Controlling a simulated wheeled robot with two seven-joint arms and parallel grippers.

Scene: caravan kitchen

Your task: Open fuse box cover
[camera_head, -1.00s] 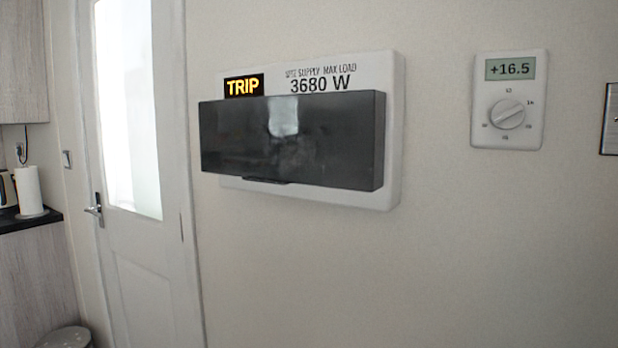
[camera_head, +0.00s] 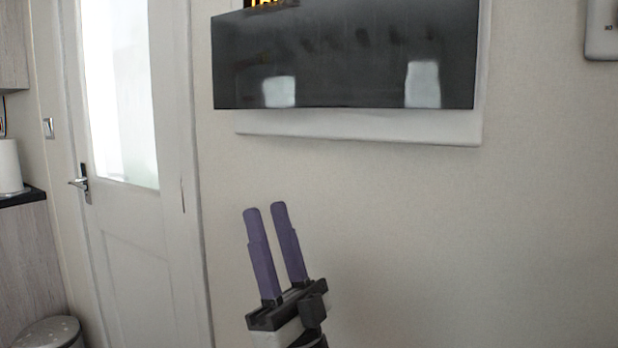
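The fuse box cover (camera_head: 345,60) is a glossy dark panel on the front of a white wall box (camera_head: 360,124). My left gripper is not in view.
A white door (camera_head: 150,250) with a handle (camera_head: 80,184) stands at left. A paper roll (camera_head: 9,166) is on a counter at far left, with a bin (camera_head: 50,332) below. Part of a thermostat (camera_head: 602,30) shows at upper right. The wall right of my gripper is bare.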

